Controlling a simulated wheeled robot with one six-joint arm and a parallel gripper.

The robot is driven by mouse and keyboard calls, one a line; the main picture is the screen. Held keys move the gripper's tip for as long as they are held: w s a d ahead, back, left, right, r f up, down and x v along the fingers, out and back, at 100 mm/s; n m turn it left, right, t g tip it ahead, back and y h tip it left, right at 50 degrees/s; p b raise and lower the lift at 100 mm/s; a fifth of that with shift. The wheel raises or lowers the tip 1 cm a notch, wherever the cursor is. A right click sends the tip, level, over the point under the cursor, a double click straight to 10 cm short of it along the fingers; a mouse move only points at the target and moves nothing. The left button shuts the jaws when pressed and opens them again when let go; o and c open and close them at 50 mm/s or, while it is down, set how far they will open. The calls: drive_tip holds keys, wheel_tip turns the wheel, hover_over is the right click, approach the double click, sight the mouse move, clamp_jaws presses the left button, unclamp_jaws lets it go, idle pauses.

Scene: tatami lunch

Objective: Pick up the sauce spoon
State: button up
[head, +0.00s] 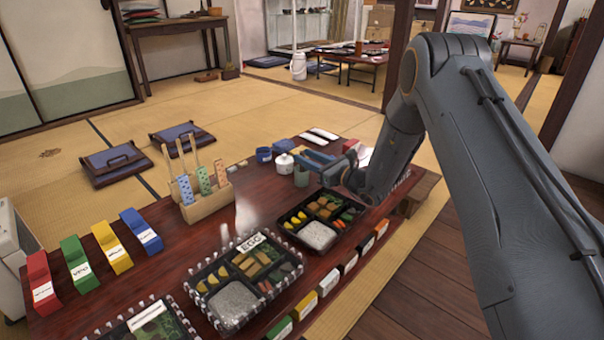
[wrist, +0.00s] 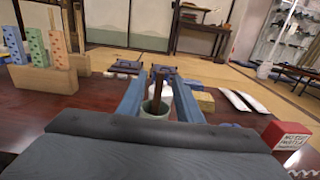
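The sauce spoon (wrist: 156,84) shows in the wrist view as a dark brown handle standing up from a small grey-green cup (wrist: 154,109). Its bowl end is hidden in the cup. My gripper (wrist: 159,80) is open, with one blue finger on each side of the handle and a gap on both sides. In the head view my gripper (head: 313,160) is low over the far right part of the table, beside the cup (head: 301,177). I cannot make out the spoon in that view.
A white lidded pot (head: 284,163) and a blue cup (head: 264,155) stand close to the green cup. Lunch boxes (head: 310,252) line the near side. A wooden rack (head: 205,203) is to the left. Two white rolls (wrist: 241,101) and a red box (wrist: 287,135) lie right.

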drive_tip(key=shift+b+x, duration=0.3)
drive_tip(key=shift+x, duration=0.9)
drive_tip(key=shift+c, duration=0.4)
clamp_jaws()
wheel_tip(320, 180, up, 10)
drive_tip(key=p, duration=0.4)
